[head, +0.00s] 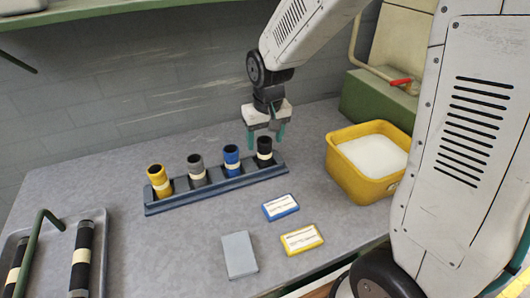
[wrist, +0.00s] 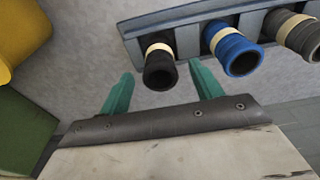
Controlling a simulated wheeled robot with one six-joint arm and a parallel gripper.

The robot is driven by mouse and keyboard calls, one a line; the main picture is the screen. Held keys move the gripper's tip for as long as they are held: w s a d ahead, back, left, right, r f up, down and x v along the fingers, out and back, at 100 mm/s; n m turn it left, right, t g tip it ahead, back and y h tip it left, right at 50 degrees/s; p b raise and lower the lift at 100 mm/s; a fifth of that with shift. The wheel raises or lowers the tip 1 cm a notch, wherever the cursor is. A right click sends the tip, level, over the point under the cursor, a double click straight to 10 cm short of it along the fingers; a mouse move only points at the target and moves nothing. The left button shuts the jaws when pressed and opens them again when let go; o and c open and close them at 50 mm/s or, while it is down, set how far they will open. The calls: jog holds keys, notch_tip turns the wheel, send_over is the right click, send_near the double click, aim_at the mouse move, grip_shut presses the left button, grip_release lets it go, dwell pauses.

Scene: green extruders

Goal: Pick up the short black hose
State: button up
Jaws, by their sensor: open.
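The short black hose (head: 264,149) stands upright at the right end of a dark blue-grey rack (head: 215,190), with a cream band around it. In the wrist view the black hose (wrist: 160,68) shows its open end, just beyond and between the fingertips. My gripper (head: 265,138) is open, with its green fingers above and behind the black hose in the head view. In the wrist view my gripper (wrist: 160,85) has one finger to each side of the hose, with nothing held. Whether a finger touches the hose cannot be told.
Blue (head: 232,158), grey (head: 196,168) and yellow (head: 159,181) hoses stand in the same rack. A yellow bin (head: 350,187) with white contents is right of it. Blue (head: 281,207) and yellow (head: 302,239) labelled boxes and a grey block (head: 239,255) lie in front. A tray (head: 57,236) holds longer black hoses.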

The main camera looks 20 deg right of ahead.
aim_at(264, 150)
jog(key=f, duration=0.5)
jog(key=shift+w+f, duration=0.15)
jog(key=shift+w, duration=0.2)
jog(key=c, duration=1.2)
